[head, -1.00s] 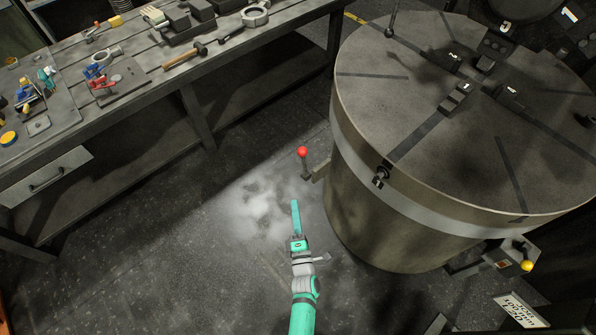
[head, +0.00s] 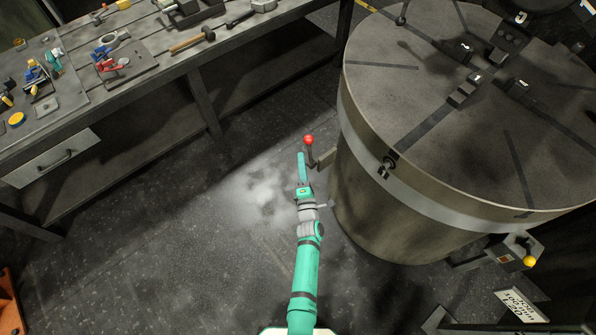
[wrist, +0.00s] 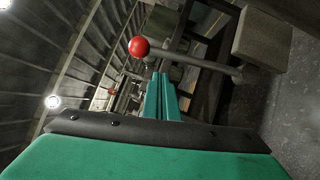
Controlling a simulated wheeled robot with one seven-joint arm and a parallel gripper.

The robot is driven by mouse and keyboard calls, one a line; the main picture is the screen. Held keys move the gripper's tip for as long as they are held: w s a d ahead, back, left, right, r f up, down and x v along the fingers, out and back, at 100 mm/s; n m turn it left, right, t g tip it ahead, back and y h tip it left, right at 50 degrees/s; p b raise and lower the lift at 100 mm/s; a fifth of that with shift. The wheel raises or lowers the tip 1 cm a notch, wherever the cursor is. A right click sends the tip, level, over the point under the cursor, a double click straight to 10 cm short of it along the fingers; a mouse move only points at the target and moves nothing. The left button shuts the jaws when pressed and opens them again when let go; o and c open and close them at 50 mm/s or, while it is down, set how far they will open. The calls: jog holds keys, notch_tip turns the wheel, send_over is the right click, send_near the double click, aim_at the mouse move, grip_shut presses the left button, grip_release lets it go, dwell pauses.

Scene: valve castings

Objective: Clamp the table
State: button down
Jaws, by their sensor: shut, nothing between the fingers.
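The round rotary table (head: 400,80) stands at the right, with slots and jaws on its grey top. A clamp lever with a red ball knob (head: 308,140) sticks up from a bracket on the table's left side. A second lever with a yellow knob (head: 529,261) is at its lower right. My gripper (head: 302,158) is beside the red-knobbed lever. In the wrist view the red knob (wrist: 138,47) and its grey rod lie just ahead of my shut teal fingers (wrist: 160,85). The fingers are empty; I cannot tell whether they touch the lever.
A workbench (head: 130,75) with a hammer (head: 193,41), toggle clamps and several small parts runs along the left and back. A sign (head: 520,308) stands at the lower right. The floor (head: 180,230) between bench and table is clear.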

jog(key=shift+w+d+r, duration=0.1)
jog(key=shift+w+d, duration=0.25)
jog(key=shift+w, duration=0.1)
jog(key=shift+w+d+r, duration=0.3)
jog(key=shift+w+d, duration=0.1)
jog(key=shift+d, duration=0.15)
jog(key=shift+w+d+r, duration=0.3)
jog(key=shift+w+d, duration=0.1)
jog(key=shift+d, duration=0.1)
jog(key=s+a+f, duration=0.1)
jog(key=s, duration=1.2)
jog(key=shift+s+a, duration=0.15)
jog(key=shift+a, duration=0.25)
jog(key=shift+f, duration=0.15)
